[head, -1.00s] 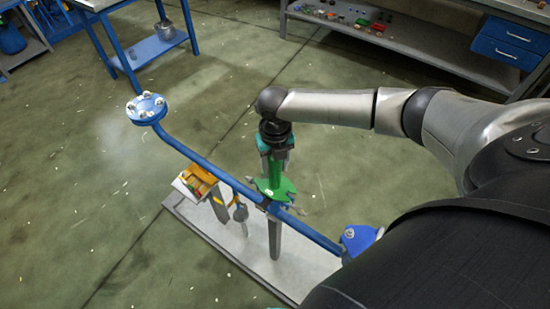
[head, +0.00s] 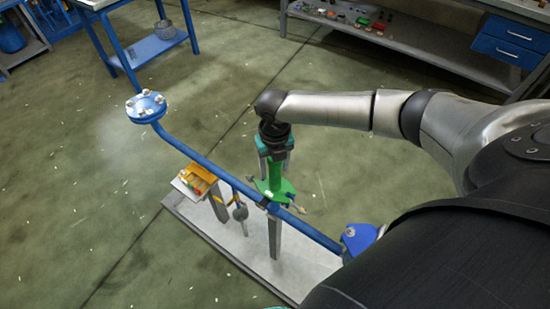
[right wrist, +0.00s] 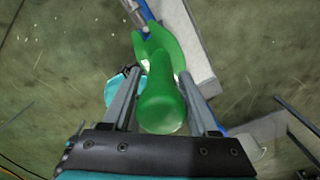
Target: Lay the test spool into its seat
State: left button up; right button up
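A green piece (head: 274,186) with an upright rounded grip and a flat plate stands at the blue pipe (head: 205,160), over a grey post. It also shows in the right wrist view (right wrist: 162,100), where its far end looks forked. I cannot tell for sure whether the green piece or the pipe is the test spool, and the seat is not clear. My right gripper (head: 275,170) points down around the green grip. Its fingers (right wrist: 162,90) stand apart, with gaps on both sides of the grip. My left gripper is not seen, apart from a possible teal sliver at the head view's bottom edge.
The pipe has a bolted flange (head: 147,107) at left and a blue flanged part (head: 360,238) at right. Open floor lies left.

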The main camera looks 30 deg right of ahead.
jog(key=o, duration=0.4)
jog(key=shift+c, duration=0.2)
jog(key=shift+s+f, duration=0.15)
jog(key=shift+s, duration=0.05)
notch_tip(320, 180, up, 16)
jog(key=shift+w+f+p, duration=0.1)
jog(key=shift+f+p, duration=0.15)
jog(key=shift+p, duration=0.95)
